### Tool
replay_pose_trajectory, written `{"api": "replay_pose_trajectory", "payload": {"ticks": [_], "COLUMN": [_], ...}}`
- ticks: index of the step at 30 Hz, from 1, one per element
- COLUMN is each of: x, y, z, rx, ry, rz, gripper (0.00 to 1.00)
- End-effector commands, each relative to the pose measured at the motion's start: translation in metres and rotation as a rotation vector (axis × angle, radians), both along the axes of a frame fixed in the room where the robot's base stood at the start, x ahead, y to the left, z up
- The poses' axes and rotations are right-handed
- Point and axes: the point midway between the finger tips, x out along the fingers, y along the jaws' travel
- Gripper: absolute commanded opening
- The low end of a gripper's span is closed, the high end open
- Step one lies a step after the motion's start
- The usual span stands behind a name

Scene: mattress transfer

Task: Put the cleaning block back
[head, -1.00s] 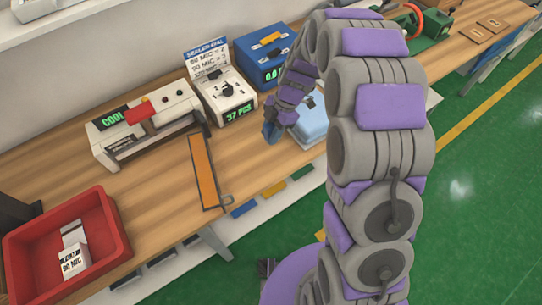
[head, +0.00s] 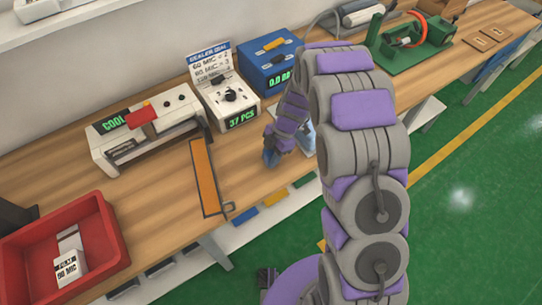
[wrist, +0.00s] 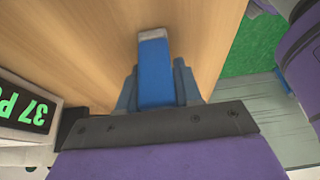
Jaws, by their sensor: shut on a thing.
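The cleaning block (wrist: 154,68) is blue with a pale grey end and shows in the wrist view. My gripper (wrist: 156,85) is shut on it, one finger on each side, and its pale end points away from the palm. In the head view my gripper (head: 271,157) is over the wooden bench, right of the orange strip and in front of the dealer dial box. The block is hard to tell from the blue fingers there. A light blue object (head: 308,140) lies behind my gripper, mostly hidden by my arm.
The sealer marked COOL (head: 150,130), the dial box reading 37 PCS (head: 230,100) and a blue box (head: 269,60) line the back. The orange strip (head: 205,175) lies at the front edge. A red bin (head: 115,235) is at left. Bare wood (head: 235,170) lies between strip and gripper.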

Motion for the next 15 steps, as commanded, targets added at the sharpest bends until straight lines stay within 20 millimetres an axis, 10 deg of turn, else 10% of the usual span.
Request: {"api": "replay_pose_trajectory", "payload": {"ticks": [4,5,15], "x": [0.0002,0.0002,0.0003], "y": [-0.0003,-0.0007,-0.0035], "z": [-0.0018,-0.002,-0.0007], "rx": [0.001,0.001,0.004], "ry": [0.0,0.0,0.0], "rz": [0.001,0.001,-0.001], "gripper": [0.05,0.35,0.59]}}
